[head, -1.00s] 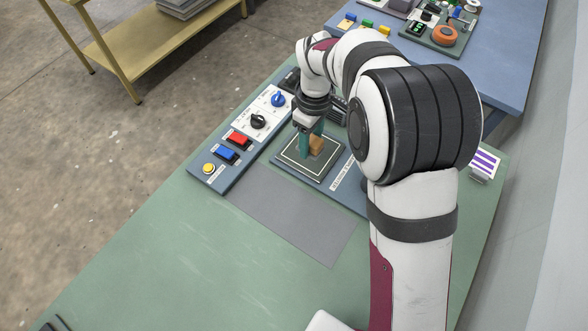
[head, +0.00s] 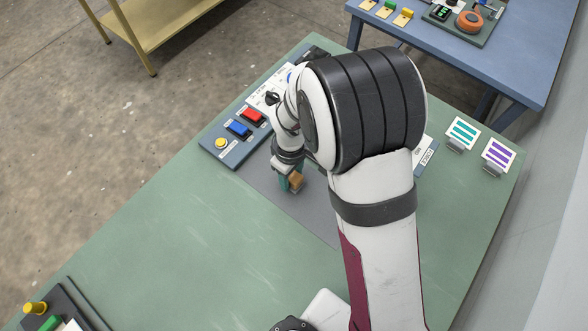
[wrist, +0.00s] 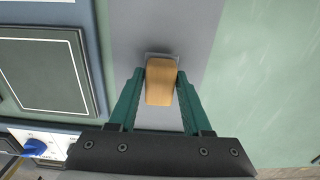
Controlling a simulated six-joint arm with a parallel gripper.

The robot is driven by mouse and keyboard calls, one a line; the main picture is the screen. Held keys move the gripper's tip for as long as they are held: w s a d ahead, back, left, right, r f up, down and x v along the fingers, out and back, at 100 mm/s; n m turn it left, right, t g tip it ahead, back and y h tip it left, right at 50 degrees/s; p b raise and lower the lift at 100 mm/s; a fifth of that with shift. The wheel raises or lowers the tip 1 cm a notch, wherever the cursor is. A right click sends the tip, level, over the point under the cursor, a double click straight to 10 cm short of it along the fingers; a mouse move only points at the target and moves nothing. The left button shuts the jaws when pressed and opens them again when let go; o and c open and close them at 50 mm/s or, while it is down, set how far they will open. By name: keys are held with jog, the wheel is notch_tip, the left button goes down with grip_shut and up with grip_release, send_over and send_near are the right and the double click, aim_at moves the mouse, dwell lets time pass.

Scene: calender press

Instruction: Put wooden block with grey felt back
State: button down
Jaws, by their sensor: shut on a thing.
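The wooden block (wrist: 161,84) is held between the green fingers of my gripper (wrist: 160,78) in the wrist view. A grey edge, likely the felt, shows at the block's far end. In the head view the block (head: 297,181) and my gripper (head: 291,182) are over the grey mat (head: 316,216) on the green table. I cannot tell whether the block touches the mat. The square plate with a white outline (wrist: 42,72) lies to the left in the wrist view; my arm hides it in the head view.
Two striped cards (head: 462,133) stand at the right edge. A tray with a yellow knob (head: 36,308) is at bottom left. The green table (head: 180,240) is clear in front.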

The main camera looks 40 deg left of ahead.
jog(key=shift+f, duration=0.6)
jog(key=shift+f, duration=0.15)
jog(key=shift+c, duration=1.7)
grip_release()
